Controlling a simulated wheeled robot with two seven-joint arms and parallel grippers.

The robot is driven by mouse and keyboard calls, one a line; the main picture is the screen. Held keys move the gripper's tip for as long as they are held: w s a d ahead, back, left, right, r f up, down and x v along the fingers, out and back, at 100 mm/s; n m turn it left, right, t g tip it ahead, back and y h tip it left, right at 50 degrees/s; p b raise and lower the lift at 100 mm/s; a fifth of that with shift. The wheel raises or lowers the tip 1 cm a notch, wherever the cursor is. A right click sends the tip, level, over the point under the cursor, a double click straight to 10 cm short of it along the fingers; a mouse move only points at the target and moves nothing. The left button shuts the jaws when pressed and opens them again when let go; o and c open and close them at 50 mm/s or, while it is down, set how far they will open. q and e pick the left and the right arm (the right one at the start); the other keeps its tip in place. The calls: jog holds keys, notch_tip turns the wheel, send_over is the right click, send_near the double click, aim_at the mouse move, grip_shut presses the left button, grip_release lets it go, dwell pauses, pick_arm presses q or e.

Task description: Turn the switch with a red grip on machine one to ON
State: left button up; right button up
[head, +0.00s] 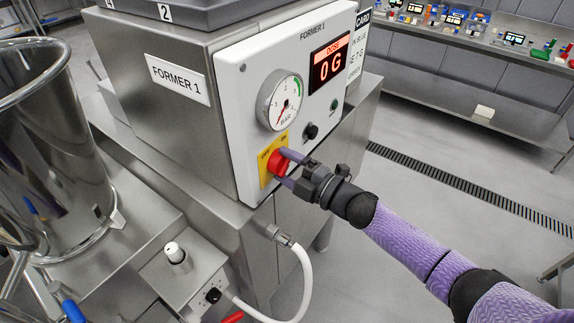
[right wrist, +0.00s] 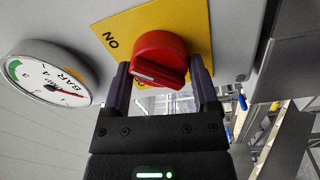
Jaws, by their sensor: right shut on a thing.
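Machine one is the steel box labelled FORMER 1 (head: 178,78), with a white front panel (head: 240,105). Its switch has a red grip (head: 277,163) on a yellow plate (head: 265,156) marked OFF at left and ON at right. My right gripper (head: 288,170) is at the switch. In the right wrist view the red grip (right wrist: 160,55) sits between its two fingers (right wrist: 160,90), which are shut on it. The word ON shows on the yellow plate (right wrist: 120,32); the grip hides the plate's lower part. I cannot tell exactly where the grip points. My left gripper is out of view.
Above the switch are a BAR gauge (head: 280,101), a black knob (head: 310,131) and a red display reading 0 G (head: 329,66). A steel hopper (head: 50,140) and a control box (head: 185,275) stand at left. A white hose (head: 302,285) runs below.

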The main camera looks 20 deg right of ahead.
jog(key=o, duration=1.1)
jog(key=b+v, duration=0.1)
jog(key=v, duration=0.9)
jog(key=shift+f, duration=0.1)
